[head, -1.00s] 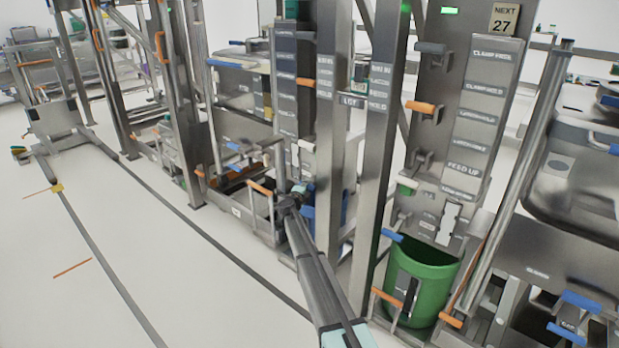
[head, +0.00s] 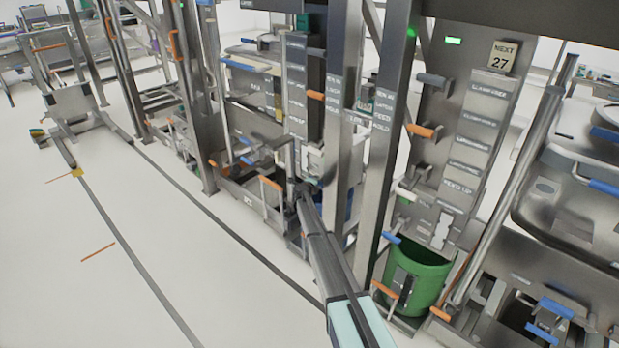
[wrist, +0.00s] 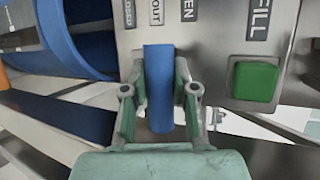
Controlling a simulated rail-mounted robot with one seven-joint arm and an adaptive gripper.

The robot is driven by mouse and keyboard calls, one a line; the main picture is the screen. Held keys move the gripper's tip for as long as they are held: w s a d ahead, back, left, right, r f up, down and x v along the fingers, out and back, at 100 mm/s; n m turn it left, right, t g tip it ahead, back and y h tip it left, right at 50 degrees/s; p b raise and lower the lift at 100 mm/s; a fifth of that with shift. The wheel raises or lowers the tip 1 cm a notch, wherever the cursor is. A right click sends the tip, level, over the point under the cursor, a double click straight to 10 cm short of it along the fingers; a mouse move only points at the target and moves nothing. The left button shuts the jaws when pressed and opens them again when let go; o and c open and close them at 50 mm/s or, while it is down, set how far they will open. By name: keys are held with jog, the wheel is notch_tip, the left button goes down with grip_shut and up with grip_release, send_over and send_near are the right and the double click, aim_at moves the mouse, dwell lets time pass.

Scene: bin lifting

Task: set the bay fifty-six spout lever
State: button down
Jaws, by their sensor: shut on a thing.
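A blue lever (wrist: 160,112) hangs from a grey panel in the wrist view, under lettering that reads partly OUT and EN. My gripper (wrist: 160,72) is shut on this lever, with one green-grey finger against each side. A green square button (wrist: 256,81) sits on the panel to the right, below the word FILL. In the head view, my gripper (head: 302,188) is at the lower part of the machine frame, at the far end of my arm; the lever cannot be made out there. I cannot read a bay number fifty-six.
A blue round bin (wrist: 66,42) is close on the left in the wrist view. In the head view, a green bin (head: 418,275) stands right of my arm, and steel posts (head: 341,120) rise close by. The white floor on the left is largely clear.

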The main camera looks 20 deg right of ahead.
jog(key=shift+w+p, duration=0.1)
jog(key=shift+p, duration=0.35)
jog(key=shift+r, duration=0.1)
jog(key=c, duration=0.9)
grip_release()
jog(key=v, duration=1.2)
jog(key=shift+d, duration=0.1)
